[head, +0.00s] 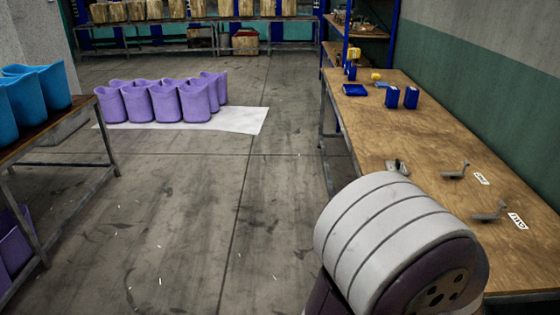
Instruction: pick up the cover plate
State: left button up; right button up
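I cannot tell for certain which thing is the cover plate. The wooden workbench (400,140) on the right bears small grey metal parts: one (398,167) near its left edge, one (456,171) in the middle and one (489,212) nearer the front. A flat blue piece (355,90) lies farther back beside two upright blue containers (392,97) (411,97). Neither of my grippers shows. A large grey-and-dark link of my own arm fills the lower right and hides the bench's near left corner.
Small white labels (481,179) lie by the grey parts. A yellow item (376,77) sits at the bench's back. Purple bins (165,100) stand on a white sheet (240,121) on the floor. Blue bins (35,95) stand on a left table. The middle floor is clear.

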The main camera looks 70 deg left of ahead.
aim_at(397, 166)
jog(key=u, duration=1.55)
jog(key=z, duration=0.8)
jog(key=i+j+z, duration=0.15)
jog(key=j+z, duration=0.25)
jog(key=i+j+z, duration=0.15)
jog(key=z, duration=0.2)
jog(key=j+z, duration=0.9)
jog(key=j, duration=1.15)
jog(key=k+j+z, duration=0.15)
jog(key=j, duration=1.15)
jog(key=k+j+z, duration=0.15)
jog(key=j, duration=1.05)
jog(key=k+z, duration=0.05)
